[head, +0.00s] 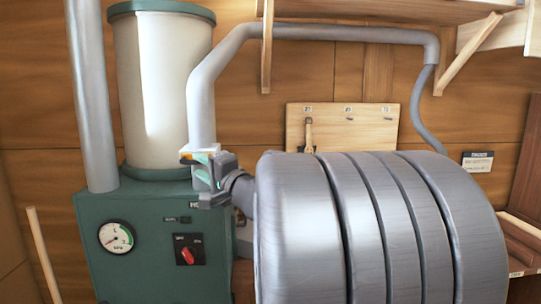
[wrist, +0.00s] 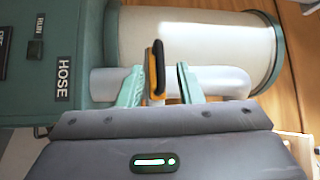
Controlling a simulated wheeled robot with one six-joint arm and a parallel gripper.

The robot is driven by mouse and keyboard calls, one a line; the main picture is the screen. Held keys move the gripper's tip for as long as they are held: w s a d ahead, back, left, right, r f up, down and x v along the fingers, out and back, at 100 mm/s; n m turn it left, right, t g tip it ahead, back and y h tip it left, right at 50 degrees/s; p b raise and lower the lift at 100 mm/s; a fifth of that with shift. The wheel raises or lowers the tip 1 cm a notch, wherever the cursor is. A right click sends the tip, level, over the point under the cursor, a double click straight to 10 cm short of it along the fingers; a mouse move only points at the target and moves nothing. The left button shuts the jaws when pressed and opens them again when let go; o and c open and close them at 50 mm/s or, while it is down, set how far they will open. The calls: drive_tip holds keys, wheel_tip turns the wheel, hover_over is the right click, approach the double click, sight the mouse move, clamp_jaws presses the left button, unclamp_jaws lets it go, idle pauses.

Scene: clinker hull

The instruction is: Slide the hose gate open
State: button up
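The hose gate shows as a small yellow-and-black tab (wrist: 154,70) in the wrist view. In the head view a bit of its yellow (head: 186,155) shows at the lower end of the grey pipe (head: 201,110). My gripper (wrist: 163,85) has its two teal fingers on either side of the tab, with a gap visible to the right finger. It is open around the tab and not shut on it. In the head view my gripper (head: 203,166) is at the pipe's lower end and hides most of the gate.
A green cabinet (head: 150,235) with a gauge and red switch stands below a white canister (head: 160,85). A HOSE label (wrist: 63,78) is on the cabinet. A large grey ribbed cylinder (head: 305,225) fills the lower right. A shelf (head: 350,10) overhangs the pipe.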

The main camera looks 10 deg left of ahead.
sight(195, 163)
drive_tip(key=shift+p+x, duration=0.35)
drive_tip(key=shift+x, duration=1.8)
drive_tip(key=shift+c, duration=0.4)
clamp_jaws()
